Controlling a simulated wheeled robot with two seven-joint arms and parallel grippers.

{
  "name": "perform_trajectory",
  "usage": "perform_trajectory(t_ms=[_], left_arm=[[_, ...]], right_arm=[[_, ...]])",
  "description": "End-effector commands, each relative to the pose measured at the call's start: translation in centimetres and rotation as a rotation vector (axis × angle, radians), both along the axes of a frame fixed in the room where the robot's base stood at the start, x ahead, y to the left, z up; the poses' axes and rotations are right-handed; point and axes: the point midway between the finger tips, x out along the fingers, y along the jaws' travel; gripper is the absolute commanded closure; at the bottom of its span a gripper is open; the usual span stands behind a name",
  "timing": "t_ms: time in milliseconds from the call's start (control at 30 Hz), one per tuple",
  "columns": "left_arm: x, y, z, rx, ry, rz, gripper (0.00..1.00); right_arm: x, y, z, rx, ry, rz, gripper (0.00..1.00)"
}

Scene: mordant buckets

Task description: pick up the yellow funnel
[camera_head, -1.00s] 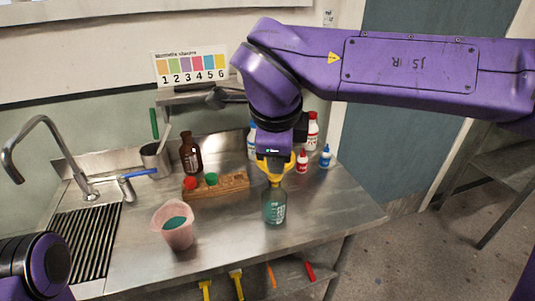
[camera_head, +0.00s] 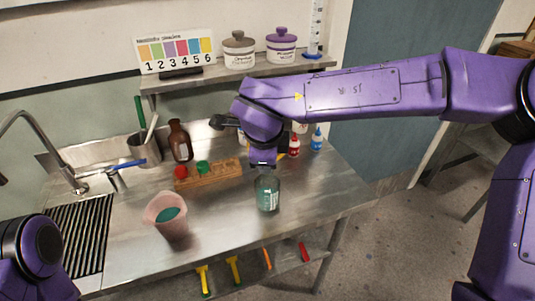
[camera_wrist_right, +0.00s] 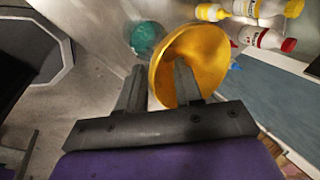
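The yellow funnel (camera_wrist_right: 205,60) shows large in the right wrist view, its wide rim tilted toward that camera. My right gripper (camera_wrist_right: 160,82) has one finger in front of the funnel and the other just outside its rim. The fingers stand apart with the funnel's side between them, so it looks held. In the head view my right gripper (camera_head: 263,160) is above the teal glass bottle (camera_head: 267,196), and the funnel is mostly hidden behind the wrist. No funnel shows on the bottle's neck. My left gripper is out of view.
A pink beaker (camera_head: 165,219) stands left of the bottle. A wooden rack (camera_head: 212,177) with red and green pieces, a brown bottle (camera_head: 180,141) and small red- and blue-capped bottles stand behind. The sink is at left. A shelf with jars (camera_head: 281,46) is above. The front right counter is clear.

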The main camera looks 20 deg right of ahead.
Motion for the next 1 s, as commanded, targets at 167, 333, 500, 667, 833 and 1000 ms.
perform_trajectory(t_ms=[167,333,500,667,833,1000], left_arm=[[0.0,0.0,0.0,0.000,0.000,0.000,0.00],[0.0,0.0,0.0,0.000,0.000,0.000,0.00],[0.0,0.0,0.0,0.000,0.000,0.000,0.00],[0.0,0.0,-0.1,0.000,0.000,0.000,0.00],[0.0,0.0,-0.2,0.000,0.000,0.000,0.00],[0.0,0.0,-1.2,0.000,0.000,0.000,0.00]], right_arm=[[0.0,0.0,0.0,0.000,0.000,0.000,0.94],[0.0,0.0,0.0,0.000,0.001,0.000,1.00],[-0.1,0.0,0.0,0.000,0.002,0.000,1.00],[0.0,0.0,0.4,0.000,0.001,-0.001,1.00],[0.0,0.0,3.0,0.001,-0.003,-0.002,1.00],[-3.2,0.4,6.8,0.001,-0.007,-0.001,1.00]])
